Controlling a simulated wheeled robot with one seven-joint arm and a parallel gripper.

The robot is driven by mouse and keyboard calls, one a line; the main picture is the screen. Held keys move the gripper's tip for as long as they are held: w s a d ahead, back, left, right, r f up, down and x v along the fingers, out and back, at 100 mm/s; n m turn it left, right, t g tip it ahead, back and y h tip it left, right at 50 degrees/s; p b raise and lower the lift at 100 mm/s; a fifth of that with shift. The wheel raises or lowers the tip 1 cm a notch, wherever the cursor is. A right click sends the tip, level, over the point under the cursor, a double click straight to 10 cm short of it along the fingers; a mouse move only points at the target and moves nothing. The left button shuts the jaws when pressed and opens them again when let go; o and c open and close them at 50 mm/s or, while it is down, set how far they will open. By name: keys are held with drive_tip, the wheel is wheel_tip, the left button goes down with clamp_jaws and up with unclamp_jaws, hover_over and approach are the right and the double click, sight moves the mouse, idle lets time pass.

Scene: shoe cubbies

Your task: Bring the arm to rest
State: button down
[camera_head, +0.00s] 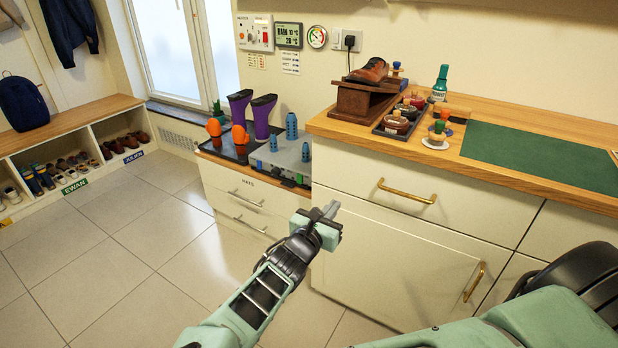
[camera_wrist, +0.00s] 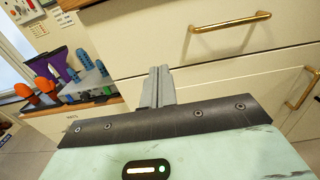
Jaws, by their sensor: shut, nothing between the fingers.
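My gripper (camera_head: 329,211) is shut and empty, held in the air in front of the cream cabinet (camera_head: 398,255). Its two grey fingers also show together in the wrist view (camera_wrist: 158,86), with nothing between them. My arm is stretched forward from the lower middle of the head view. The fingers point toward the cabinet front, below the brass drawer handle (camera_head: 407,191). I cannot tell the exact gap between the fingertips and the cabinet.
A wooden counter (camera_head: 550,179) holds a green mat, shoe polish jars and a brown shoe on a stand. A lower drawer unit (camera_head: 243,199) left of it carries purple boots and a grey box. Shoe cubbies (camera_head: 85,155) line the far left. The tiled floor (camera_head: 130,250) is clear.

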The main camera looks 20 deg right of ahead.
drive_tip(key=s+d+f+m+g+y, duration=0.2)
drive_tip(key=s+f+m+g, duration=0.4)
drive_tip(key=s+m+g, duration=0.4)
drive_tip(key=s+a+r+m+g+y, duration=0.2)
drive_tip(key=s+a+r+y, duration=0.1)
drive_tip(key=s+a+y, duration=0.5)
drive_tip(key=s+a+r+m+t+y, duration=0.1)
drive_tip(key=s+a+r+m+y, duration=0.2)
drive_tip(key=s+r, duration=0.45)
drive_tip(key=s+a+r+m+y, duration=0.2)
drive_tip(key=s+a+r+m, duration=0.15)
drive_tip(key=r, duration=0.75)
wheel_tip(320, 180, up, 14)
drive_tip(key=p, duration=1.4)
drive_tip(key=shift+a, duration=0.4)
drive_tip(key=shift+s+f+n, duration=0.1)
drive_tip(key=shift+n, duration=0.15)
